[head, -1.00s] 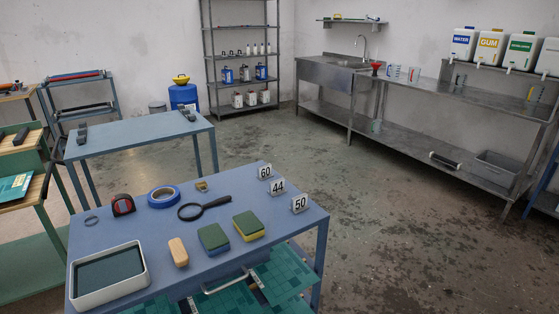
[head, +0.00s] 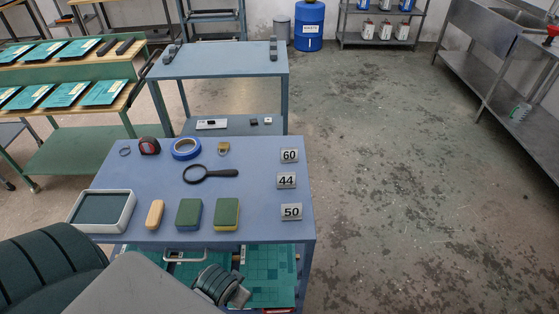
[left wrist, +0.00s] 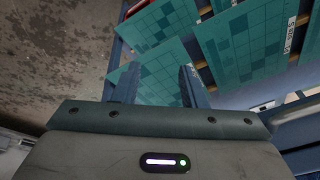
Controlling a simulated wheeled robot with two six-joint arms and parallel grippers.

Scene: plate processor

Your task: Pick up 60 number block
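My left arm reaches in at the bottom left of the head view, below the tabletop. In the left wrist view my left gripper (left wrist: 157,82) is open, its fingers apart, with teal sheets beyond. No number block shows there. My right gripper is not in view.
On the tabletop are a magnifying glass (head: 209,173), blue tape (head: 186,148), two sponges (head: 227,213), a tan block (head: 155,214) and a white tray (head: 73,224). Another blue table (head: 220,62) stands behind. The floor (head: 400,180) to the right is clear.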

